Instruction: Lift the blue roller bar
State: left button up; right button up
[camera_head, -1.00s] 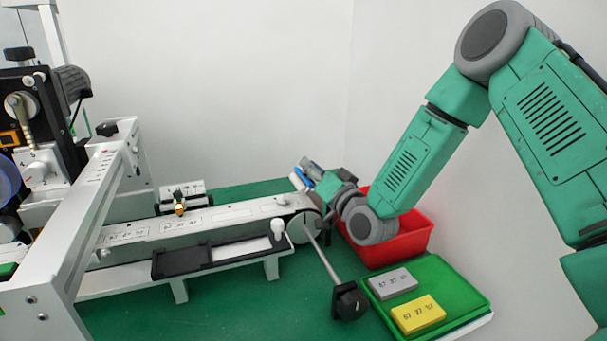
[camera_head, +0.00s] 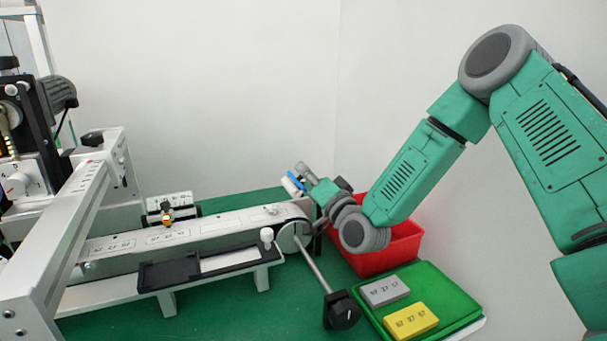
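The blue roller bar cannot be made out for certain in the head view. A small blue piece (camera_head: 295,181) shows at the end of my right gripper; I cannot tell whether it is part of the gripper or something held. My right gripper (camera_head: 297,180) is above the far right end of the conveyor, small and partly hidden by its own wrist. Whether its fingers are open or shut does not show. My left gripper is out of view.
The coder machine's grey frame (camera_head: 75,215) stands at the left, beside the conveyor (camera_head: 215,228). A red bin (camera_head: 385,252) is behind my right wrist. A green tray (camera_head: 452,300) holds a grey block (camera_head: 385,291) and a yellow block (camera_head: 411,321). A black knob (camera_head: 341,310) sticks out in front.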

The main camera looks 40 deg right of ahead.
jog(key=o, duration=0.5)
jog(key=shift+s+d+f, duration=0.1)
jog(key=shift+s+f, duration=0.2)
jog(key=shift+f, duration=0.2)
jog(key=shift+d+r, duration=0.15)
jog(key=v, duration=1.2)
